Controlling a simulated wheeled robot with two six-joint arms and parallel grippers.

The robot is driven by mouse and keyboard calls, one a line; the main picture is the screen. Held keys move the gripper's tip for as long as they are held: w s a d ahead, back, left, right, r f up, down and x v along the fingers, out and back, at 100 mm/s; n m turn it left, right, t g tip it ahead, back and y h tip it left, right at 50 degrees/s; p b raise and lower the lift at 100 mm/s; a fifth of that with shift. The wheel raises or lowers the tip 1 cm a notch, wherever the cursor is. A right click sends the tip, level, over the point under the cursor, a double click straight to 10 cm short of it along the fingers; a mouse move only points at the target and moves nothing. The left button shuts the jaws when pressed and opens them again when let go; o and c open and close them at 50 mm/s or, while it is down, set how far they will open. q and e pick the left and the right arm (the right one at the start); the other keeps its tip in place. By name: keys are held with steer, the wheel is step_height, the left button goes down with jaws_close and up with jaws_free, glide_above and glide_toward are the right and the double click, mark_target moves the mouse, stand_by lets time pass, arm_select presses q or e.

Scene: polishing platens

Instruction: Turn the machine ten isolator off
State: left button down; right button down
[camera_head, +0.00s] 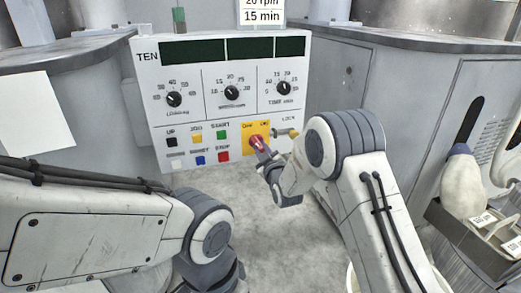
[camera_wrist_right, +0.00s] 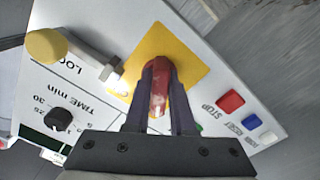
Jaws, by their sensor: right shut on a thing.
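The control panel marked TEN (camera_head: 188,72) faces me in the head view, with dark displays, dials and coloured buttons. At its lower right is a yellow plate (camera_head: 248,128) carrying the red isolator handle (camera_head: 256,141). My right gripper (camera_head: 262,148) reaches it from the right. In the right wrist view the gripper's fingers (camera_wrist_right: 160,90) are closed on both sides of the red handle (camera_wrist_right: 158,92), over the yellow plate (camera_wrist_right: 190,55). The small marks on the plate are too small to read. My left arm shows at lower left, but its gripper is outside the picture.
A lock lever with a yellow knob (camera_wrist_right: 46,45) sticks out beside the isolator, close to my right gripper. START and STOP buttons (camera_head: 223,156) lie left of the plate. A tray (camera_head: 470,235) with a pale bottle (camera_head: 461,185) stands at right. Grey floor lies below the panel.

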steer(key=shift+n, duration=1.1)
steer(key=c, duration=0.8)
jaws_free()
steer(key=shift+o, duration=0.2)
steer(key=p+v, duration=0.2)
steer(key=v, duration=0.8)
steer(key=shift+s+p, duration=0.2)
steer(key=shift+p, duration=0.1)
steer(key=shift+d, duration=0.1)
